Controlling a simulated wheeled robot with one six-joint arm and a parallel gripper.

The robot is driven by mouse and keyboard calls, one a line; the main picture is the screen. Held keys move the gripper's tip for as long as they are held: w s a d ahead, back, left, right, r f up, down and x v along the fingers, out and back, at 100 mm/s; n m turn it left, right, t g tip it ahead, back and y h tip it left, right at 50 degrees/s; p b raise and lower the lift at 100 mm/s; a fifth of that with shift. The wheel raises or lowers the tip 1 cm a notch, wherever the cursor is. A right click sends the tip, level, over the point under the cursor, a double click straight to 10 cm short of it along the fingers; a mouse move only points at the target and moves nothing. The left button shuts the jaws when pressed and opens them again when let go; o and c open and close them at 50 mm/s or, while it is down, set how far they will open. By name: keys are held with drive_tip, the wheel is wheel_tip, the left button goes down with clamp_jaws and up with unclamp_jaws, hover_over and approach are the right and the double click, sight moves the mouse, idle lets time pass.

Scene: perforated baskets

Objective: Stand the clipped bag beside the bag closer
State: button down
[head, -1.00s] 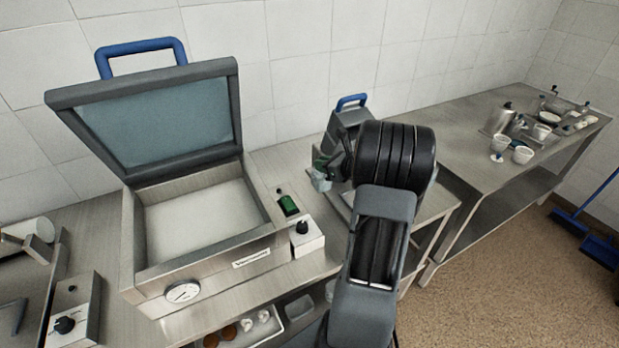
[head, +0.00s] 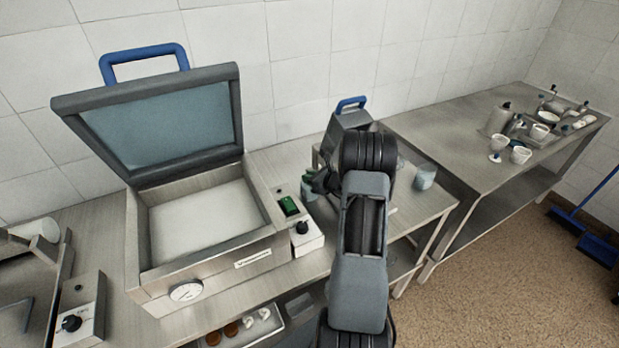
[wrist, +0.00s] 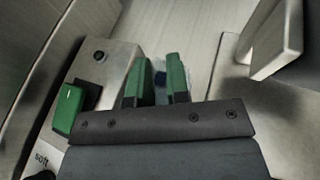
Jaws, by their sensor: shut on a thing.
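My gripper (wrist: 158,88) has two green fingers, shut on a small pale, see-through thing with a dark blue spot, which looks like the clipped bag (wrist: 160,77). The fingers hide most of the bag. In the head view my gripper (head: 313,185) is low over the bench, just right of the green switch. A grey machine with a blue handle (head: 350,118), probably the bag closer, stands behind my arm, which hides its lower part. I cannot tell whether the bag touches the bench.
A vacuum chamber (head: 262,246) with its lid raised stands on the left. A control box with a knob (head: 305,237) and a green switch (head: 289,205) is close beside my gripper. A pale cup-like thing (head: 425,177) stands right of my arm. Cups and pots crowd the far right bench.

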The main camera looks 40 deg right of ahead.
drive_tip(key=shift+f, duration=0.15)
drive_tip(key=c, duration=1.1)
unclamp_jaws()
